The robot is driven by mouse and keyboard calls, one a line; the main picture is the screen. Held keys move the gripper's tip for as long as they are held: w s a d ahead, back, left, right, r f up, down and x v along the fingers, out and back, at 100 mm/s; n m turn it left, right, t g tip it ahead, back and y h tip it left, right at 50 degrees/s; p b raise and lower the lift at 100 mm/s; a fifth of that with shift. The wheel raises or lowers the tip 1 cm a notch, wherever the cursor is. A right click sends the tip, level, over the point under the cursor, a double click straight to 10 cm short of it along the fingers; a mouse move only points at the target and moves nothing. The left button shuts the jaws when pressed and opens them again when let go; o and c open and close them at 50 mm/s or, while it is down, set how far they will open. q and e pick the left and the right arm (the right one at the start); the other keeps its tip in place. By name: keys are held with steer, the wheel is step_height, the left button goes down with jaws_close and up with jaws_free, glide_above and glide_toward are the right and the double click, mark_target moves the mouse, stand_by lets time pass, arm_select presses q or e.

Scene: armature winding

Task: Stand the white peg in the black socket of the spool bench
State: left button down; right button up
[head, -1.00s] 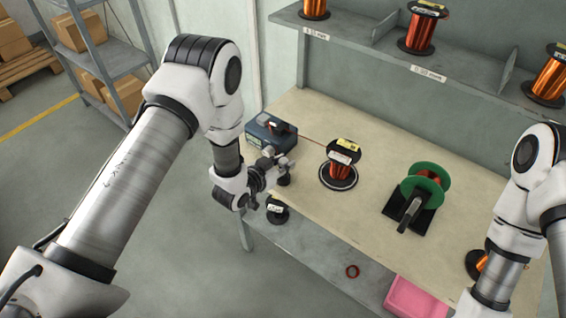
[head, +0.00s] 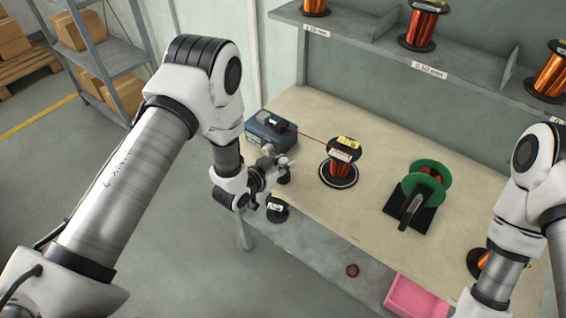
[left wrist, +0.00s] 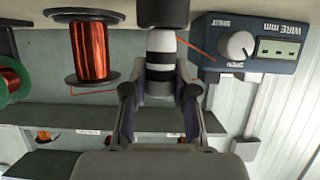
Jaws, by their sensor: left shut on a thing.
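The white peg with dark bands (left wrist: 161,43) is between the fingers of my left gripper (left wrist: 159,92) in the left wrist view, which shows the bench upside down. The gripper is shut on it. The peg's white end points toward the bench and lines up with the black socket (left wrist: 163,12). I cannot tell whether it is inside or only at the socket's mouth. In the head view my left gripper (head: 276,168) is at the bench's left front edge, and the peg is hard to make out. My right gripper is out of view.
A blue wire box (head: 272,131) stands close behind my left gripper. A copper-wire spool (head: 341,163) is to its right on the bench (head: 385,145), and a green reel (head: 430,175) farther right. A lower shelf holds a pink bin (head: 412,298). A spool shelf runs behind.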

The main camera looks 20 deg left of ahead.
arm_select(q)
steer(key=shift+f+b, duration=0.5)
steer(key=shift+f, duration=0.25)
steer(key=shift+f, duration=0.15)
steer(key=c, duration=0.8)
jaws_free()
steer(key=shift+c, duration=0.2)
steer(key=v, duration=1.2)
steer(key=s+f+g+y, duration=0.2)
steer(key=s+f+g, duration=0.4)
steer(key=s+f, duration=0.5)
steer(key=s+a+f+n+g+y, duration=0.1)
steer(key=s+a+f+n+g, duration=0.1)
steer(key=s, duration=0.5)
steer(key=s+a+f+n+g+y, duration=0.1)
steer(key=s+f+n+g, duration=0.1)
steer(key=s+g, duration=0.2)
steer(key=s, duration=0.2)
steer(key=shift+s+a+g+y, duration=0.3)
steer(key=shift+s+a+g, duration=0.1)
